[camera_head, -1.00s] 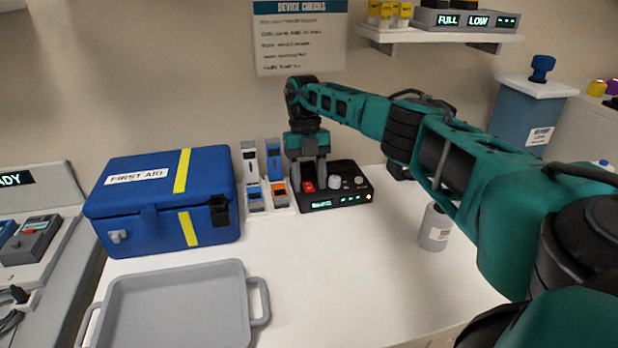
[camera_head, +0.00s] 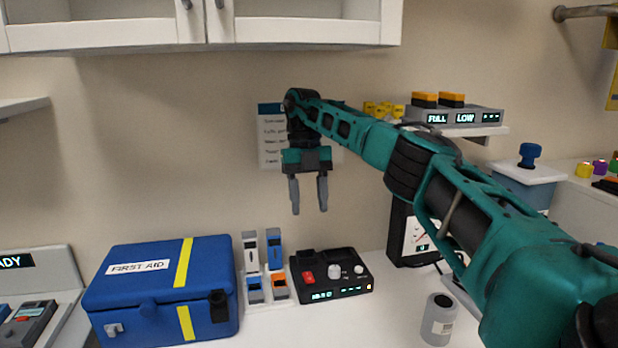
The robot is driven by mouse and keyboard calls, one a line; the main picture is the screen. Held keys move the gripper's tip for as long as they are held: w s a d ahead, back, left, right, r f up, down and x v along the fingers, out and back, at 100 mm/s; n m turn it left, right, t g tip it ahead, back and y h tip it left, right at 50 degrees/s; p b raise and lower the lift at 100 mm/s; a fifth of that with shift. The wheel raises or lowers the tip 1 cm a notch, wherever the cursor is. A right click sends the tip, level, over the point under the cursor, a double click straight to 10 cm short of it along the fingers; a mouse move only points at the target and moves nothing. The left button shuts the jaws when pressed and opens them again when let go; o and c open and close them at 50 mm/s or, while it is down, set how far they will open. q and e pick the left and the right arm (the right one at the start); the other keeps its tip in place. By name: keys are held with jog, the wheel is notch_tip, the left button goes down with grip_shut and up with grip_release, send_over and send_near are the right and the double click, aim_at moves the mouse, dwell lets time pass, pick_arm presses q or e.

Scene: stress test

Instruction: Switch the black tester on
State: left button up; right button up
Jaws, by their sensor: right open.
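The black tester (camera_head: 331,275) sits on the white counter, with a red switch (camera_head: 308,277), a grey knob (camera_head: 334,270) and a smaller white knob on its top. The small display (camera_head: 320,296) on its front is lit with green characters, too small to read surely. Beside the display are small lit marks and an orange light. My right gripper (camera_head: 309,211) hangs above the tester, fingers pointing down, open and empty, clear of the red switch. My left gripper is not in view.
A blue first aid box (camera_head: 160,296) stands left of the tester, with a rack of small blue, grey and orange devices (camera_head: 265,268) between them. A shelf (camera_head: 478,133) and cabinets (camera_head: 300,22) are above.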

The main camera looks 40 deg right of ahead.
jog(key=shift+r, duration=1.35)
